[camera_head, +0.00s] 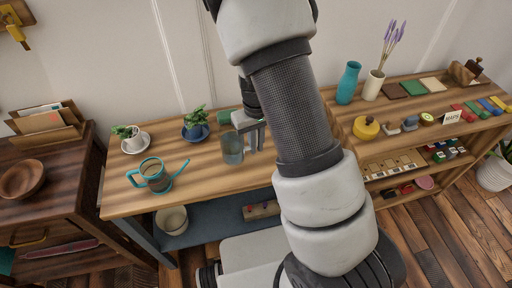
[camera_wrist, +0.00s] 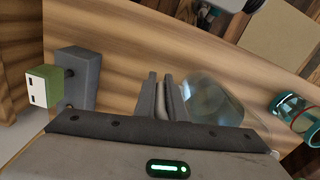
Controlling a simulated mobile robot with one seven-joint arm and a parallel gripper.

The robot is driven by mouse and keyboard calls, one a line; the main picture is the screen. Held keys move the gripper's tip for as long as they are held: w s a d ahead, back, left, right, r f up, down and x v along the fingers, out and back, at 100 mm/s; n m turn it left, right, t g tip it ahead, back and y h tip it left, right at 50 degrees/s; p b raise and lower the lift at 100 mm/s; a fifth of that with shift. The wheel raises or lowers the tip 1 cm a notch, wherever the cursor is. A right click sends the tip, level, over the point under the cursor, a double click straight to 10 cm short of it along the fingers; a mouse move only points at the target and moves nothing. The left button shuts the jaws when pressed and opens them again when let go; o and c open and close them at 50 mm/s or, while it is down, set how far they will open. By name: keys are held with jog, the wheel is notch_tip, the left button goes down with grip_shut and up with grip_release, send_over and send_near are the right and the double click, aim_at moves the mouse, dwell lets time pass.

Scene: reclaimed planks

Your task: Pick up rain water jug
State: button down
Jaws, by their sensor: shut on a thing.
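The rain water jug (camera_head: 232,151) is a clear, bluish-grey vessel near the middle of the wooden bench top. My gripper (camera_head: 254,141) reaches down at its right side, with the fingers shut on the jug's edge or handle; which of these cannot be told. In the wrist view the fingers (camera_wrist: 161,97) are close together with a thin pale part between them, and the see-through jug (camera_wrist: 214,101) is just to their right. The jug looks upright in the head view. Whether its base touches the bench is unclear.
A teal-banded watering can (camera_head: 156,181) stands to the left on the bench (camera_head: 125,199). Potted plants (camera_head: 195,124) on saucers are behind it. A green block (camera_head: 224,117) is behind the jug.

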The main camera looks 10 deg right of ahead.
aim_at(239, 143)
jog(key=shift+r+p, duration=0.55)
jog(key=shift+r, duration=2.6)
jog(key=shift+w+r, duration=0.1)
jog(key=shift+r, duration=0.05)
